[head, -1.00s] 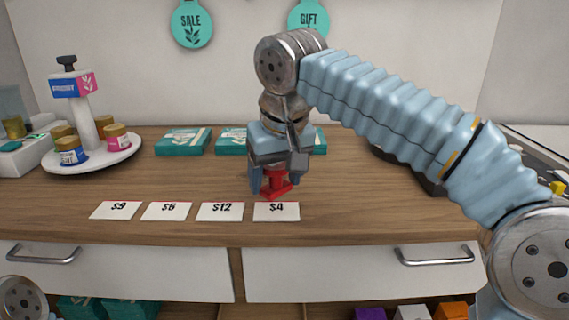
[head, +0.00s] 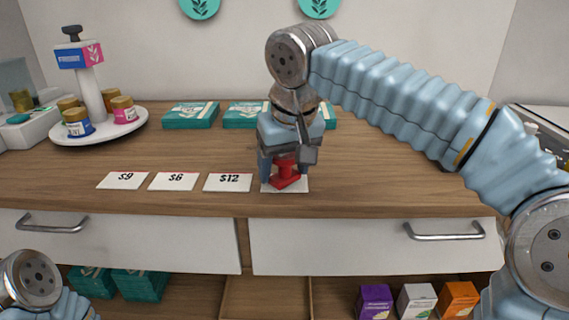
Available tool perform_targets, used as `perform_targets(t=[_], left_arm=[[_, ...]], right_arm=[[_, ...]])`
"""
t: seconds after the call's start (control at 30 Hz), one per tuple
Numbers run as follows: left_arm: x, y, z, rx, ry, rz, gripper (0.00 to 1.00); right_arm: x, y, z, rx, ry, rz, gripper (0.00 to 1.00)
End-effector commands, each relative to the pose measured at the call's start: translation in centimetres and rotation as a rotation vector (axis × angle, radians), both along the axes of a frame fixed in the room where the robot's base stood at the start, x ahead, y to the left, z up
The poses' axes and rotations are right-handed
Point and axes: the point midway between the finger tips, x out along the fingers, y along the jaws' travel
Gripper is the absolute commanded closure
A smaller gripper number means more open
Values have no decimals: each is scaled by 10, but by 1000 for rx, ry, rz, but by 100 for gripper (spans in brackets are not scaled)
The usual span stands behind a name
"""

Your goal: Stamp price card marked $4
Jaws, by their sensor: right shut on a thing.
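My right gripper (head: 286,168) is shut on a red stamp (head: 286,176). The stamp is upright over the fourth price card (head: 300,186), the one at the right end of the row, and its base appears to be on the card or just above it. The stamp and gripper hide this card's print. The other white cards lie to its left: $12 (head: 228,183), $6 (head: 173,182) and $9 (head: 122,181). Part of my left arm shows at the lower left, but its gripper is out of view.
Teal boxes (head: 191,115) lie at the back of the wooden counter (head: 180,156). A white round stand (head: 98,128) with small jars is at the back left. Drawers (head: 370,247) and a shelf with coloured boxes (head: 375,300) are below the counter. The counter right of the cards is clear.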

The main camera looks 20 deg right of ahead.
Motion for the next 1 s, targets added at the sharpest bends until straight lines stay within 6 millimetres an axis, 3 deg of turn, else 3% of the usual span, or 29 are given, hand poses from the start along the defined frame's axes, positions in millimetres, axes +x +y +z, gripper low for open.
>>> perform_targets(t=[1.0], left_arm=[[0,0,-8,0,0,0,57]], right_arm=[[0,0,-10,0,0,0,53]])
